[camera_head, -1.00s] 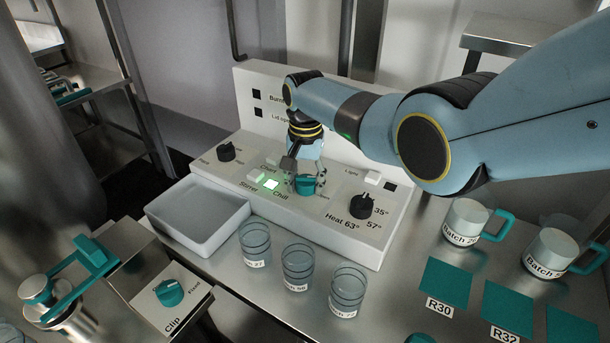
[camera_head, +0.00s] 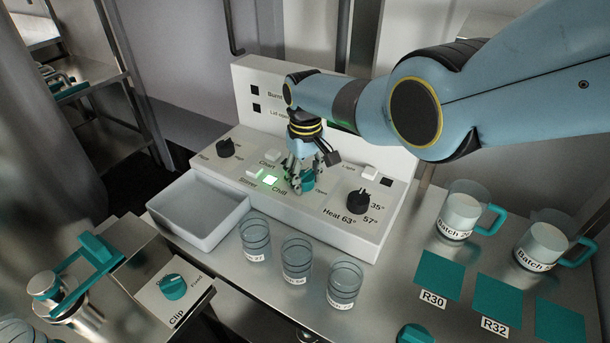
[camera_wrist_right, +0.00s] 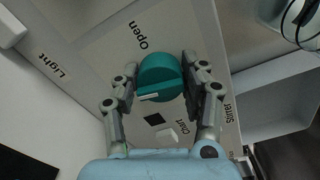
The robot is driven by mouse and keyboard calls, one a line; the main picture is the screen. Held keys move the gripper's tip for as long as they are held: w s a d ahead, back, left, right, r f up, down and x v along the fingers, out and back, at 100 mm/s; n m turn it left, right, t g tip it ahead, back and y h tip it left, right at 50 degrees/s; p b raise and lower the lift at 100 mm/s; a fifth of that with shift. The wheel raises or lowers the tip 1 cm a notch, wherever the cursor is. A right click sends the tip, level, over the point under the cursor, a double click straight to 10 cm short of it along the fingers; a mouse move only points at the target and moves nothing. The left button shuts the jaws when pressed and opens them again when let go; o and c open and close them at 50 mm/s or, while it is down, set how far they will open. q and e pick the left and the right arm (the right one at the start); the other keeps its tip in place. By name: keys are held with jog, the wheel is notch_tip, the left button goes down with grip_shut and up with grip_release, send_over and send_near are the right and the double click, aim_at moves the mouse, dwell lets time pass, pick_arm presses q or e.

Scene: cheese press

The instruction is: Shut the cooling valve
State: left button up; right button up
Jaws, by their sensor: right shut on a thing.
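The teal valve knob (camera_head: 309,182) sits on the sloped white control panel, right of the "Chill" label. In the right wrist view the knob (camera_wrist_right: 160,72) has a raised bar with a white mark, and the word "Open" is printed beside it. My right gripper (camera_head: 298,182) reaches down to the knob from above. Its fingers (camera_wrist_right: 165,85) stand on both sides of the knob and are shut on it. They partly hide the knob in the head view. My left gripper is not in view.
A black heat dial (camera_head: 358,201) is right of the knob, and another black dial (camera_head: 225,148) is at the panel's left. An empty grey tray (camera_head: 199,212) and several glasses (camera_head: 297,262) stand in front. Mugs (camera_head: 461,214) and teal mats (camera_head: 440,275) are at right.

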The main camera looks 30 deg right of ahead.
aim_at(306, 174)
jog(key=shift+n, duration=0.8)
jog(key=shift+w, duration=0.1)
jog(key=o, duration=1.2)
notch_tip(306, 174, up, 12)
jog(key=shift+r, duration=0.1)
